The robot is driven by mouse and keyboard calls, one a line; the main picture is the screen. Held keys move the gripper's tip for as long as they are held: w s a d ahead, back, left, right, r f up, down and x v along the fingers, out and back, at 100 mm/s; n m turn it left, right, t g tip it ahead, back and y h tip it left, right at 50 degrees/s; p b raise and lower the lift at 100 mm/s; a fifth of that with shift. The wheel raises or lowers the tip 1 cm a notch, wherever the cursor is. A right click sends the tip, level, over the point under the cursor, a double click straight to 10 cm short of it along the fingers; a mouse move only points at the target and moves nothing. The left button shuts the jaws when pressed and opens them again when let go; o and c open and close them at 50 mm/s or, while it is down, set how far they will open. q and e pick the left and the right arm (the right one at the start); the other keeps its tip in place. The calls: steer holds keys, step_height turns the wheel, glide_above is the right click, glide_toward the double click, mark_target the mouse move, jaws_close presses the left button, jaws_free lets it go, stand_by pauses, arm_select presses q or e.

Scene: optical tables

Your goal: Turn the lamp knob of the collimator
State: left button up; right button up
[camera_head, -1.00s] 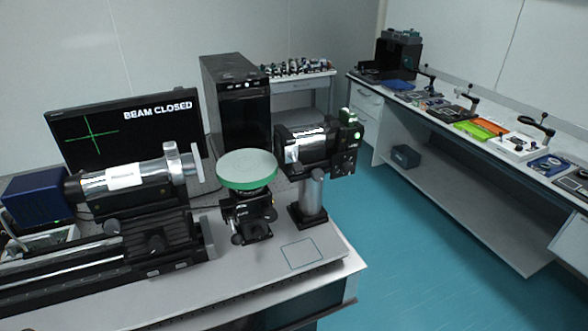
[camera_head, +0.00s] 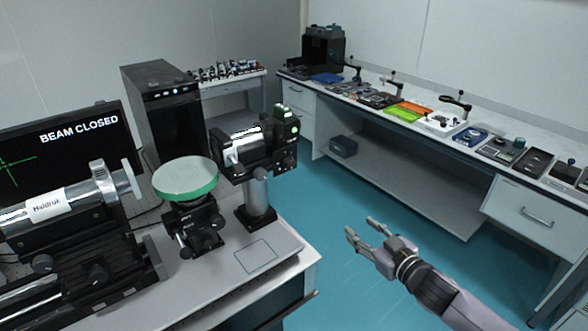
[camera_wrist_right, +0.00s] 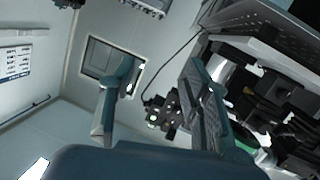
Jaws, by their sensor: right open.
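A silver tube instrument with a white label (camera_head: 52,206), which looks like the collimator, lies on a black rail mount at the left of the head view. A second silver and black instrument (camera_head: 252,148) with a small green light stands on a post at the table's right end. I cannot tell which part is the lamp knob. My right gripper (camera_head: 360,226) is open and empty, right of the table over the floor, apart from both instruments. Its spread fingers also show in the right wrist view (camera_wrist_right: 160,82). My left gripper is not in view.
A round green-rimmed platform (camera_head: 186,192) stands between the instruments. A monitor (camera_head: 85,138) reading BEAM CLOSED and a black computer tower (camera_head: 160,82) are behind. A long side bench (camera_head: 430,128) holds several tools. Blue floor (camera_head: 325,270) is clear between the tables.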

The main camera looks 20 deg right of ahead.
steer(key=s+a+r+n+t+y, duration=0.1)
steer(key=a+r+y, duration=0.1)
steer(key=a+r, duration=0.3)
steer(key=s+a+r+n+y, duration=0.1)
steer(key=a+r+y, duration=0.1)
steer(key=r, duration=0.5)
steer(key=p, duration=0.5)
glide_toward(292, 165)
steer(key=x, duration=0.8)
steer(key=shift+w+a, duration=0.15)
steer(key=shift+w, duration=0.15)
steer(key=shift+c, duration=0.6)
jaws_close()
